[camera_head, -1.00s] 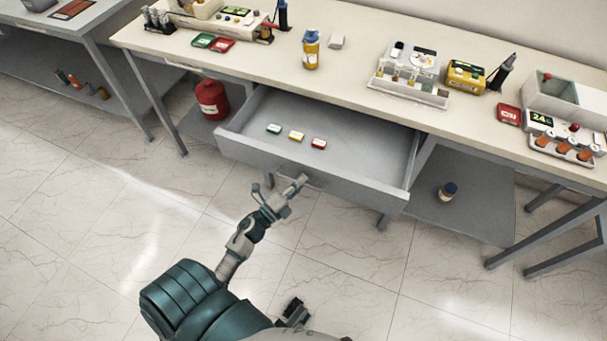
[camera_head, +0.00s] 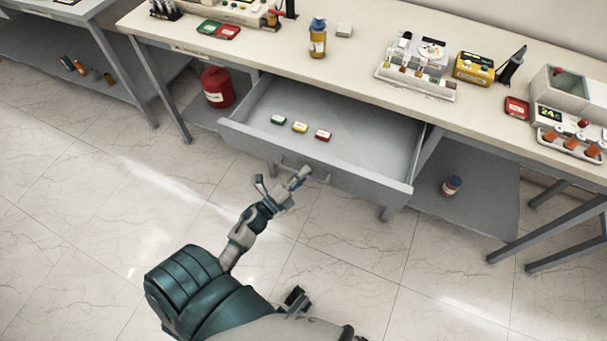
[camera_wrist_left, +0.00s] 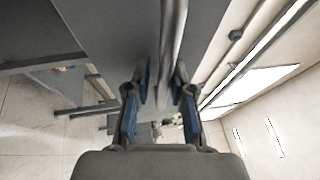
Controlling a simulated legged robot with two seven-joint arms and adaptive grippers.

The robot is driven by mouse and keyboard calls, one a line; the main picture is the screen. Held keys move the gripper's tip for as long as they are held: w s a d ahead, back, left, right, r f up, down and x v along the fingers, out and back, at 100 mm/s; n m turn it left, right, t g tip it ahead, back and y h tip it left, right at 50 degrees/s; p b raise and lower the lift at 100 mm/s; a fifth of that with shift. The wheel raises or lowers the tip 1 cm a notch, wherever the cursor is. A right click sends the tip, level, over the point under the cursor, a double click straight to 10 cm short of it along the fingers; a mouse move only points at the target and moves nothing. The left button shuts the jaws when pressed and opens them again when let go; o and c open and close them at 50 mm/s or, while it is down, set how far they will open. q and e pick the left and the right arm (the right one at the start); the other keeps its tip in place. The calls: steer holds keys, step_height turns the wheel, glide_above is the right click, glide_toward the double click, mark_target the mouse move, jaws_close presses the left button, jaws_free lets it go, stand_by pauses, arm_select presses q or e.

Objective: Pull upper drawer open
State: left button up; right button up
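The upper drawer (camera_head: 368,160) is a grey drawer under the bench top. It stands pulled out, with its inside showing. Its bar handle (camera_head: 322,177) is on the front panel, partly hidden by my gripper. My left gripper (camera_head: 281,180) is at the drawer front by the handle, its fingers spread apart. In the left wrist view the grey handle bar (camera_wrist_left: 174,40) runs down toward the gap between the two fingers (camera_wrist_left: 160,88). I cannot tell whether the fingers touch it. My right gripper is not in view.
Green, yellow and red small boxes (camera_head: 300,127) lie in the drawer. A red canister (camera_head: 217,87) stands at left and a bottle (camera_head: 451,186) on the lower shelf at right. The bench top (camera_head: 355,60) carries lab items. The floor in front is clear.

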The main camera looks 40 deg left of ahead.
arm_select(q)
steer(key=v, duration=1.2)
steer(key=shift+f, duration=0.1)
step_height(320, 180, down, 16)
steer(key=n+g+y+p, duration=0.45)
steer(key=n+g, duration=0.25)
steer(key=n, duration=0.5)
steer(key=s+d+f+n+g+h+p, duration=0.1)
steer(key=s+d+f+n+g+p, duration=0.1)
steer(key=s+d+f+n+g, duration=0.4)
steer(key=s+d+f+g, duration=0.5)
steer(key=s+d+f, duration=0.2)
steer(key=s+f, duration=0.3)
steer(key=shift+s, duration=0.25)
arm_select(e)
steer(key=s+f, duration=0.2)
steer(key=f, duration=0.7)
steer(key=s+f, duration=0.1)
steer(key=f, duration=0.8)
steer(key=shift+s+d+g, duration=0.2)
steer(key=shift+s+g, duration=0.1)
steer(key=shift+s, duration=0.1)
arm_select(q)
steer(key=shift+a+f+h, duration=0.15)
steer(key=shift+h, duration=0.1)
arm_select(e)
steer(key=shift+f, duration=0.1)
